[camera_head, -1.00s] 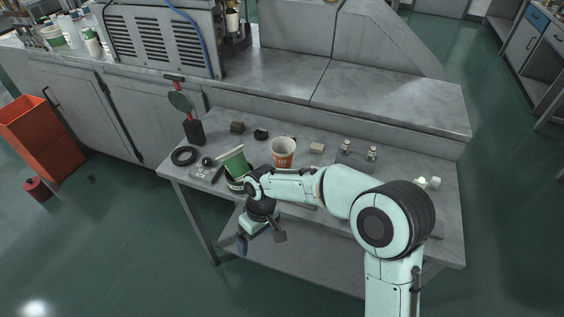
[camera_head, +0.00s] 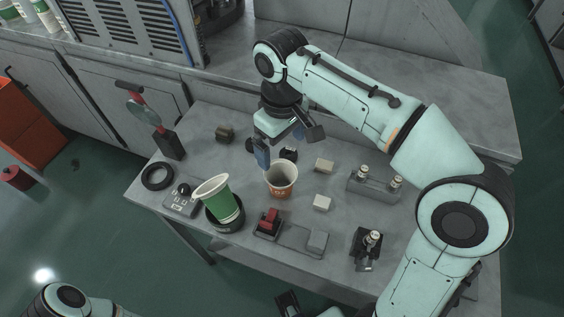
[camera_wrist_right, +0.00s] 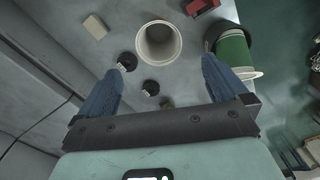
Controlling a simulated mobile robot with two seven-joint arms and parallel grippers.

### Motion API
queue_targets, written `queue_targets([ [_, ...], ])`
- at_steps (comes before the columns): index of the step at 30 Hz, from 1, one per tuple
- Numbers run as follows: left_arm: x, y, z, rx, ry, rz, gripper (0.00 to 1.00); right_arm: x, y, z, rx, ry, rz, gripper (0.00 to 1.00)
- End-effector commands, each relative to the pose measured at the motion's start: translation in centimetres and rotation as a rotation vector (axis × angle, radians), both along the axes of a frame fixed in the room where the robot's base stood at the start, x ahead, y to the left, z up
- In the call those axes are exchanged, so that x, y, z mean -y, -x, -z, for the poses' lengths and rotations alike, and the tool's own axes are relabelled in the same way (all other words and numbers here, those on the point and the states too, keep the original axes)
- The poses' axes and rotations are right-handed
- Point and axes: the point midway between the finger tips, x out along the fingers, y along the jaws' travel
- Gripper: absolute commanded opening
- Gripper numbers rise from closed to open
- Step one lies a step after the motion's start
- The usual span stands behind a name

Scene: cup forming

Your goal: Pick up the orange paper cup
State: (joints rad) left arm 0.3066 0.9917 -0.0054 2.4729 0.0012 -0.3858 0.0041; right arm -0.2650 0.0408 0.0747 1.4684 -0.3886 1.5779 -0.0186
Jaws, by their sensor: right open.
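The orange paper cup (camera_head: 281,180) stands upright on the grey table, white inside with an orange lower band. In the right wrist view the cup (camera_wrist_right: 158,44) shows from above, its round white mouth beyond and between the fingertips. My right gripper (camera_head: 279,150) is open and empty, just behind and above the cup. Its two blue fingers (camera_wrist_right: 163,75) are spread wide in the wrist view and do not appear to touch the cup.
A green cup (camera_head: 221,200) leans in a dark round holder left of the orange cup. Small pale blocks (camera_head: 323,165) lie to its right. A red-and-black piece (camera_head: 268,222) is in front. A metal stand (camera_head: 372,186) with small posts is further right.

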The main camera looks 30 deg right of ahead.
Motion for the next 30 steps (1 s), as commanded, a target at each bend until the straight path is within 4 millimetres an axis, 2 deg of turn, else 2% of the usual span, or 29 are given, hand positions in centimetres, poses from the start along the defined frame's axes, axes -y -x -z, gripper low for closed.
queue_targets([
  [5, 0.0, 0.1, 0.3, -0.002, 0.000, 0.000, 0.39, 0.0, 0.0, 0.7, 0.000, 0.000, 0.000, 1.00],
  [15, 0.0, 0.6, 1.8, -0.008, -0.001, 0.000, 0.39, 0.0, 0.0, 6.9, -0.003, 0.001, 0.001, 1.00],
  [23, 0.0, 0.7, 2.2, -0.009, 0.000, 0.000, 0.39, 0.0, -0.1, 8.8, -0.001, 0.000, 0.000, 1.00],
  [30, 0.0, 0.6, 2.8, -0.005, -0.001, -0.001, 0.39, -0.1, -0.5, 12.4, -0.002, 0.001, 0.000, 1.00],
])
